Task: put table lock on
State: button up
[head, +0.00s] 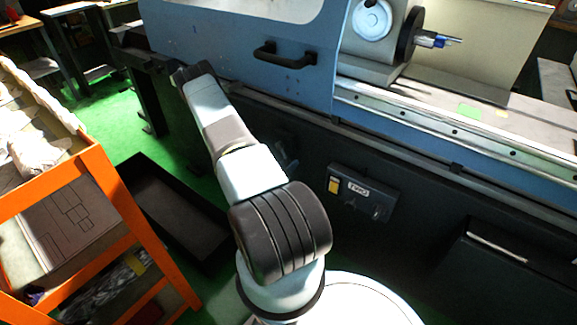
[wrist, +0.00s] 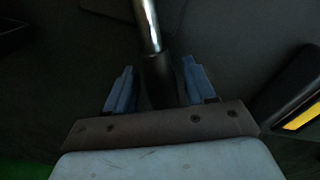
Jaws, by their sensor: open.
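In the wrist view, my gripper (wrist: 160,72) is open, with one blue finger on each side of a lever (wrist: 149,25). I take this lever to be the table lock. It has a shiny metal rod at the top of the picture and a dark grip lower down, between the fingers. Gaps show on both sides, so the fingers are not closed on it. The lever's far end and mount are out of the picture. In the head view, my arm hides most of the gripper, and the lever cannot be made out.
A control box (head: 362,193) with a yellow label is on the dark machine front, right of my arm; its corner shows in the wrist view (wrist: 292,105). A black door handle (head: 285,55) is above. An orange shelf (head: 100,165) and black tray (head: 170,208) stand left.

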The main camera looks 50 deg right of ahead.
jog(key=shift+c, duration=0.3)
grip_shut()
dwell(0.4)
